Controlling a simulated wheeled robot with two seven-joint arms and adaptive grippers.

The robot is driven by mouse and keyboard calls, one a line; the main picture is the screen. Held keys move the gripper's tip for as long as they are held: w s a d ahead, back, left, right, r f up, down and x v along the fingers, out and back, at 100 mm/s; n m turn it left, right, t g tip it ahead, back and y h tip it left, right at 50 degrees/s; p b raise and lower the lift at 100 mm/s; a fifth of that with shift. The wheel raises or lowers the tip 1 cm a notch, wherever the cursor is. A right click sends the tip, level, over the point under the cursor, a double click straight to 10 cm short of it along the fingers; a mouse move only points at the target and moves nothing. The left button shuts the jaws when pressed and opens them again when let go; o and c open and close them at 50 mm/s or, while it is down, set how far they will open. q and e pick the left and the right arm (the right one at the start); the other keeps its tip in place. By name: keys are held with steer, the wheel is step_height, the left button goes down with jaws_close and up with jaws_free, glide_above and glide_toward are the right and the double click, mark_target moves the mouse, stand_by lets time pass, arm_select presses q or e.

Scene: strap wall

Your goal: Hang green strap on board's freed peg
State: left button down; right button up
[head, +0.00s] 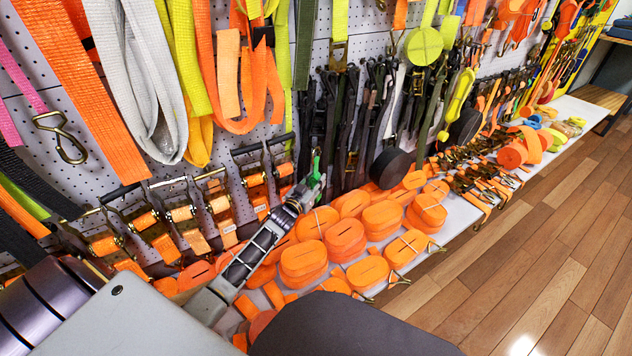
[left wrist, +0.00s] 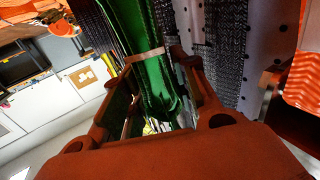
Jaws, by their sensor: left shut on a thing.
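My left gripper (head: 312,182) is at the pegboard's foot, above the orange rolls. It is shut on the green strap (head: 317,166), of which only a small bright bit shows in the head view. In the left wrist view the green strap (left wrist: 136,28) runs down between the fingers as a folded loop, with a tan band around it. The white perforated board (head: 319,52) stands behind, hung with straps. I cannot tell which peg is the freed one; hanging straps hide much of the board. My right gripper is not in view.
Orange strap rolls (head: 303,258) crowd the low white shelf (head: 458,216). Ratchet buckles (head: 183,213) hang left of my gripper, and dark straps (head: 350,125) hang close behind it. A wooden bench (head: 600,97) is at far right. The wooden floor (head: 530,240) is clear.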

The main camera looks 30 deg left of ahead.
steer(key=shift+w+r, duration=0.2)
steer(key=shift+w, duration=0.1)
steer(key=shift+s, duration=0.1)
arm_select(q)
steer(key=c, duration=1.5)
jaws_free()
steer(key=shift+c, duration=0.2)
steer(key=o, duration=0.5)
steer(key=shift+c, duration=0.2)
steer(key=shift+o, duration=0.2)
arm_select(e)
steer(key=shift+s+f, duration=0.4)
arm_select(q)
steer(key=shift+r, duration=5.1)
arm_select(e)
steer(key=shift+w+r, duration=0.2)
